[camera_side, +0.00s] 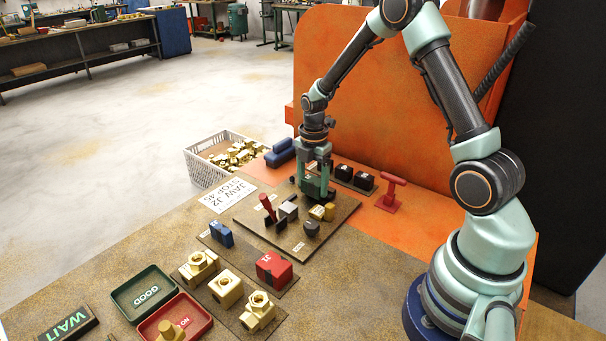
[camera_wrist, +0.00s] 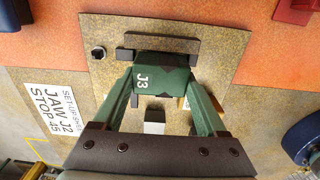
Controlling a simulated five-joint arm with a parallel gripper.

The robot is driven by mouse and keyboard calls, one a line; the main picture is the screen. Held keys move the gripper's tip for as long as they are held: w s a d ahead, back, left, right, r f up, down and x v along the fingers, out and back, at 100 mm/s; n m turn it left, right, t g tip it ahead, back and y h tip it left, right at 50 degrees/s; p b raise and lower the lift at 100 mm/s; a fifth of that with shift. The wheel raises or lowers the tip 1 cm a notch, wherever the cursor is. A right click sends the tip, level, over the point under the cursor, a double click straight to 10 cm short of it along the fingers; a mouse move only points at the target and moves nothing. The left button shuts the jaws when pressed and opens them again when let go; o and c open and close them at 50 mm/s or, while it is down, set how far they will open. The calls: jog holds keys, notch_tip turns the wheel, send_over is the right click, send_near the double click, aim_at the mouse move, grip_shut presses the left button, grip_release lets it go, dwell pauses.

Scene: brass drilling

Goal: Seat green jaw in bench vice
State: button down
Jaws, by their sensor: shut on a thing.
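The green jaw (camera_wrist: 148,84), marked J3, is between the fingers of my gripper (camera_side: 316,182), which is shut on it. In the wrist view my gripper's two green fingers (camera_wrist: 165,92) press its left and right sides. The jaw lies against a dark bracket (camera_wrist: 165,46) with short side tabs, on the brown plate (camera_wrist: 105,62); this looks like the vice. I cannot tell whether the jaw is fully down. In the side view the jaw (camera_side: 311,187) is low over the plate's far part and partly hidden by the fingers.
A grey block (camera_side: 289,211), a red-handled piece (camera_side: 267,205) and yellow blocks (camera_side: 322,212) stand close on the plate. A blue block (camera_side: 222,234) and red block (camera_side: 273,268) lie nearer. A sheet (camera_side: 228,195) reads JAW J2 STOP 45.

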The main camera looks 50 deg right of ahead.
jog(key=shift+f, duration=0.35)
dwell(0.4)
grip_release()
jog(key=shift+r, duration=3.45)
